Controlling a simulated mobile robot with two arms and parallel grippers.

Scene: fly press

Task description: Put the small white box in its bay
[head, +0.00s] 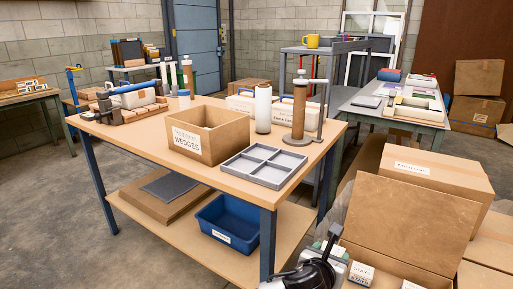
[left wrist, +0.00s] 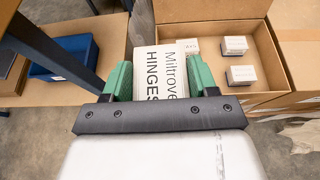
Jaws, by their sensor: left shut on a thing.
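My left gripper (left wrist: 160,82) has green fingertips and is shut on a small white box (left wrist: 160,62), printed "Miltrove HINGES". One finger is on each side of it. In the head view the left gripper (head: 331,249) is at the bottom, in front of the table, by the open carton; the held box is mostly hidden there. A grey tray (head: 250,179) with several empty compartments lies near the table's front right edge. My right gripper is not in view.
An open cardboard carton (left wrist: 285,62) holds other small white boxes (left wrist: 242,76). A cardboard box marked "WEDGES" (head: 208,133) stands left of the tray. A white cylinder (head: 263,108) and a brown post (head: 299,112) stand behind it. A blue bin (head: 228,222) sits on the lower shelf.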

